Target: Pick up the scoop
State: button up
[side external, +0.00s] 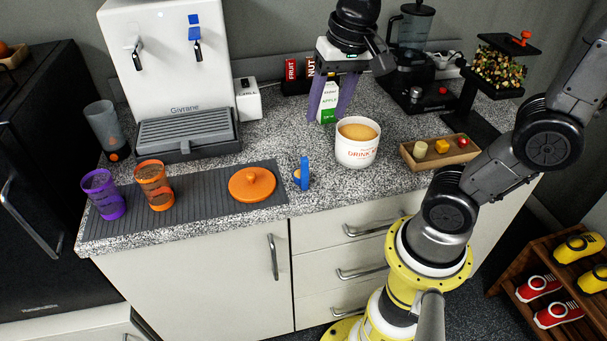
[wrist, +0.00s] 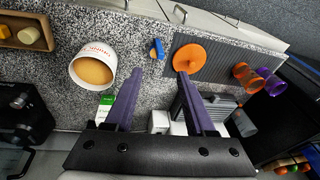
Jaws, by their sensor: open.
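The scoop (side external: 303,173) looks like a small blue piece with a tan part at its left. It is on the speckled counter between the orange lid and the white tub, and it also shows in the wrist view (wrist: 157,48). My gripper (side external: 328,117) is open and empty, with purple fingers pointing down. It is above the rear of the counter, behind the white tub, apart from the scoop. In the wrist view, the scoop appears beyond the spread fingertips (wrist: 160,74), near the middle.
The white tub (side external: 357,155) of tan powder stands right of the scoop. An orange lid (side external: 252,185) lies on a grey ribbed mat (side external: 218,208), with purple (side external: 103,194) and orange (side external: 154,186) cups. A wooden tray (side external: 440,152) is at right. A white dispenser (side external: 170,60) stands behind.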

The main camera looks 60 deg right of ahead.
aim_at(303, 169)
jog(key=w+f+g, duration=0.1)
jog(key=f, duration=0.3)
jog(key=w+f, duration=0.2)
jog(key=f, duration=0.2)
jog(key=w+d+f+m+g, duration=0.1)
jog(key=w+f, duration=0.1)
jog(key=f, duration=0.2)
jog(key=shift+w+f+g, duration=0.25)
jog(key=shift+f+g, duration=0.05)
jog(key=shift+f, duration=0.05)
jog(key=shift+w+d+f, duration=0.1)
jog(key=shift+f, duration=1.4)
jog(key=shift+d+f, duration=0.1)
jog(key=shift+f, duration=1.35)
jog(key=shift+c, duration=0.2)
grip_shut()
